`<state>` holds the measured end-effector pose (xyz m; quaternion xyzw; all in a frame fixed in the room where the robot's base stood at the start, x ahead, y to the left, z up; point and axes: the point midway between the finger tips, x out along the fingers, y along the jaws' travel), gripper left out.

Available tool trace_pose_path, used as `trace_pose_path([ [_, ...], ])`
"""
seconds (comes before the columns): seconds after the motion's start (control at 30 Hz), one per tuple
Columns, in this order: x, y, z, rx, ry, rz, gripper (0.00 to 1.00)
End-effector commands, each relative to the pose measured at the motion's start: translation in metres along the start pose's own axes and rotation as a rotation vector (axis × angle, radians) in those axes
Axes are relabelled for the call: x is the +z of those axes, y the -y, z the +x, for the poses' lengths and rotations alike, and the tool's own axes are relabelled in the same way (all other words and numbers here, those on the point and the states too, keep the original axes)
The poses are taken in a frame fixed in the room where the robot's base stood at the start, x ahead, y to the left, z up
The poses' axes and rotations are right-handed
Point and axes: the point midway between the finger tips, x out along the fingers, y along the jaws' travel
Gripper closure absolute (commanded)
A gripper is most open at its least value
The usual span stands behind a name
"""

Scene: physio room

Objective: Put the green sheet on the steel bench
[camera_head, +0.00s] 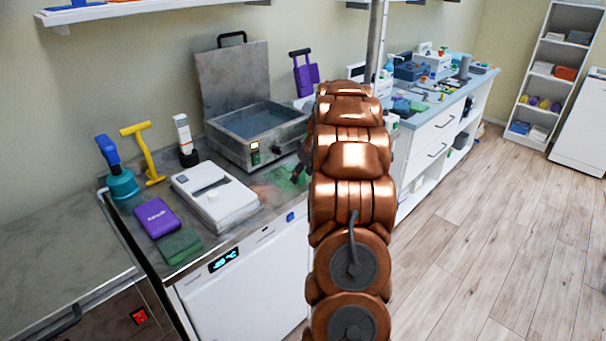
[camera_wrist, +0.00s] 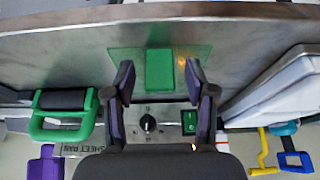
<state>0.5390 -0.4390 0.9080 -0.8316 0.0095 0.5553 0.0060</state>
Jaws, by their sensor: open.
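The green sheet (camera_wrist: 120,58) lies flat on the grey worktop in front of the metal water bath, with a brighter green rectangle (camera_wrist: 159,70) at its middle. In the head view the sheet (camera_head: 285,180) shows just left of my arm, which hides part of it. My gripper (camera_wrist: 159,82) is open, its two fingers apart on either side of the bright green part; I cannot tell if they touch it. In the head view my gripper is mostly hidden behind my arm. A grey, metal-looking bench surface (camera_head: 45,235), likely the steel bench, is bare at the lower left.
The water bath (camera_head: 255,135) stands just behind the sheet. A white device (camera_head: 214,195), a purple pack (camera_head: 157,217) and another green pad (camera_head: 180,246) lie left of it. A teal bottle (camera_head: 121,180) and yellow tool (camera_head: 144,155) stand farther left. Floor at right is clear.

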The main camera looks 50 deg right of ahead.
Motion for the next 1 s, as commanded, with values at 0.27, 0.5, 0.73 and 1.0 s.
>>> trace_pose_path([
  [0.27, -0.002, -0.002, -0.052, 0.005, -0.006, -0.001, 0.45],
  [0.5, 0.000, 0.000, -0.094, 0.001, -0.002, 0.000, 0.45],
  [0.73, 0.000, 0.000, -0.117, 0.000, -0.001, 0.001, 0.45],
  [1.0, 0.000, 0.002, -0.121, -0.003, 0.002, 0.001, 0.45],
])
